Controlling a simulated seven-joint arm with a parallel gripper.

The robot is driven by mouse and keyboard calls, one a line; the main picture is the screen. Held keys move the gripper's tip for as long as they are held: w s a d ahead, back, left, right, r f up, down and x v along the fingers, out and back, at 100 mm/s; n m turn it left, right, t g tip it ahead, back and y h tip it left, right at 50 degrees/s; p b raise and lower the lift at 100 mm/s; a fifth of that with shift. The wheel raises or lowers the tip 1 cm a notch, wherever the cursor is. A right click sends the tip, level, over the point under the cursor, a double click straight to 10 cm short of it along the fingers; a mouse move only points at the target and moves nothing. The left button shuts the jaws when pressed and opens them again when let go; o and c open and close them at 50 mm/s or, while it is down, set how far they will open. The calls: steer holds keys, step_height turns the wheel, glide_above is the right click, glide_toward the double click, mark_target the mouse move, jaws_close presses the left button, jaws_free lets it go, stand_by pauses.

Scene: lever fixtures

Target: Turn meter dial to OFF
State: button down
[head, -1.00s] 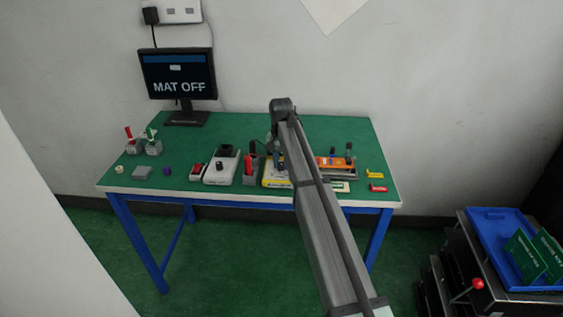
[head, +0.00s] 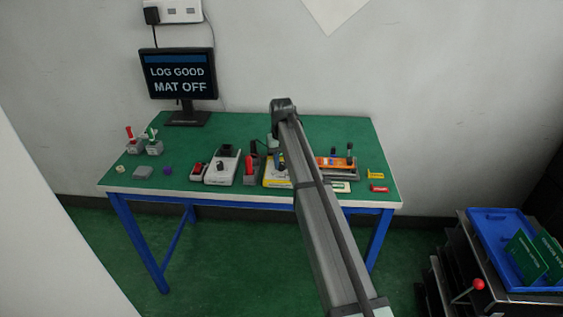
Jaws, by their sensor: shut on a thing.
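The yellow-edged meter (head: 273,183) lies near the front edge of the green table, partly covered by my arm. Its dial is hidden, so its setting cannot be read. My gripper (head: 279,160) is down at the meter, mostly hidden behind my own arm. It is shut on what seems to be the dial; the fingertips are not clear. The monitor (head: 179,75) at the back left reads "LOG GOOD" and "MAT OFF".
A pale box with a dark knob (head: 222,168) and a red-handled item (head: 249,166) stand close left of the meter. An orange-fronted rack (head: 335,163) is close to its right. The table's back half (head: 320,128) is mostly clear.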

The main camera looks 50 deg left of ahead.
steer(key=c, duration=0.9)
jaws_free()
step_height(320, 180, up, 14)
steer(key=shift+f, duration=0.1)
stand_by(0.4)
